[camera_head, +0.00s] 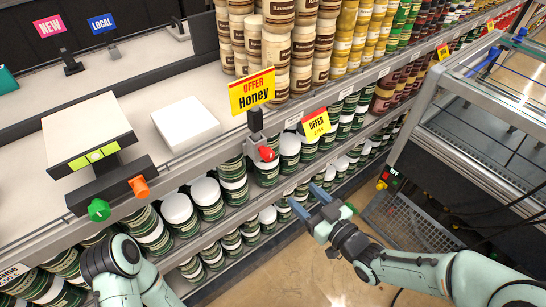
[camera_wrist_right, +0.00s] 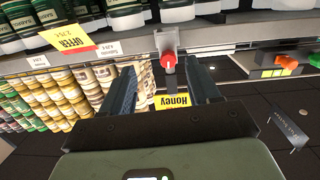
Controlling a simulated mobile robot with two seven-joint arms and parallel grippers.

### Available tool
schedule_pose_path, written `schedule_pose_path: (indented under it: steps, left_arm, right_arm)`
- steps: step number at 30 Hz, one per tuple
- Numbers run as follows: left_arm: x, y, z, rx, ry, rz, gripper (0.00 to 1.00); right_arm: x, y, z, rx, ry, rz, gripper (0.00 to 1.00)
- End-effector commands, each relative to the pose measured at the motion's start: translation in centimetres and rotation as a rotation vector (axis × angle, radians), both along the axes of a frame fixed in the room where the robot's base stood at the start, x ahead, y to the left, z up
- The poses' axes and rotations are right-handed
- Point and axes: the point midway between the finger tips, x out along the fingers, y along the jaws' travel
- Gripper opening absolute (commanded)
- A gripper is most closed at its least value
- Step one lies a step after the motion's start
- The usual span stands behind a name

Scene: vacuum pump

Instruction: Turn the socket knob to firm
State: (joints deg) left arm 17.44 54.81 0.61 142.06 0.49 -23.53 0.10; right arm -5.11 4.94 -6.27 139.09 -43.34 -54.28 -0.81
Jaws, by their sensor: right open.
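A red knob (camera_head: 266,153) sits on a small grey mount at the shelf's front edge, under the yellow Honey sign. The red knob also shows in the right wrist view (camera_wrist_right: 168,60), ahead of and roughly between my fingertips. I cannot read any mark on it. My right gripper (camera_head: 310,199) is open and empty, below and to the right of the red knob and apart from it. Its two fingers (camera_wrist_right: 161,78) reach forward in the right wrist view. My left gripper is out of view; only my left arm shows at the lower left.
A device with a green knob (camera_head: 99,210) and an orange knob (camera_head: 139,187) sits on the left of the shelf. Jars (camera_head: 233,180) fill the shelves below the red knob. A metal-framed glass case (camera_head: 470,110) stands at right.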

Motion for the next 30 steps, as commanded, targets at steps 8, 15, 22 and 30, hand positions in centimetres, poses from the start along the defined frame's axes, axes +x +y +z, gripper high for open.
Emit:
schedule_pose_path:
  steps: [8, 15, 22, 30]
  left_arm:
    - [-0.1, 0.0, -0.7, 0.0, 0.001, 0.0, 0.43]
    - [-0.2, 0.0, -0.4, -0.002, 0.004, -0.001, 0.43]
    - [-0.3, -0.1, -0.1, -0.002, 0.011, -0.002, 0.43]
    - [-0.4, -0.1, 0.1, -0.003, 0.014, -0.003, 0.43]
  right_arm:
    - [0.1, 1.3, 3.2, 0.002, -0.122, 0.048, 0.61]
    - [3.8, 4.0, 3.1, 0.003, -0.119, 0.049, 0.61]
    - [7.6, 6.7, 3.1, 0.001, -0.118, 0.047, 0.61]
    - [9.9, 8.3, 3.0, 0.001, -0.117, 0.044, 0.61]
